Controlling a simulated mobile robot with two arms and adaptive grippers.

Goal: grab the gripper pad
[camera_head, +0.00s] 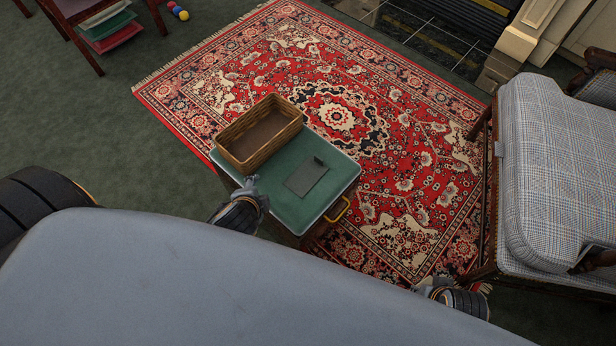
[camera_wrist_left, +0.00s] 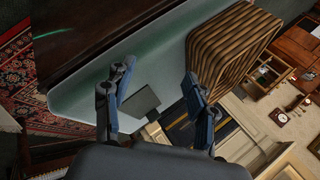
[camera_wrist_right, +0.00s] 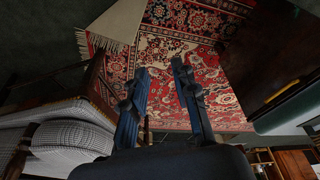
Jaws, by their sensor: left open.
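A flat dark grey-green rectangle (camera_head: 305,178) lies on the green-topped table (camera_head: 285,218). A small dark piece (camera_head: 319,160) sits at its far edge. I cannot tell for certain which of these is the gripper pad. In the left wrist view the rectangle (camera_wrist_left: 138,102) shows between the fingers, with the small piece (camera_wrist_left: 154,116) at its corner. My left gripper (camera_head: 252,182) is open and empty at the table's left edge, beside the basket and apart from the rectangle. My right gripper (camera_head: 434,285) is off to the right of the table; its fingers (camera_wrist_right: 160,67) stand apart, empty.
A wicker basket (camera_head: 258,152) stands on the table's far left part. A yellow handle (camera_head: 338,210) is on the table's near right side. A plaid armchair (camera_head: 555,165) stands right, on and beside the red patterned rug (camera_head: 410,140). A fireplace is at the back.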

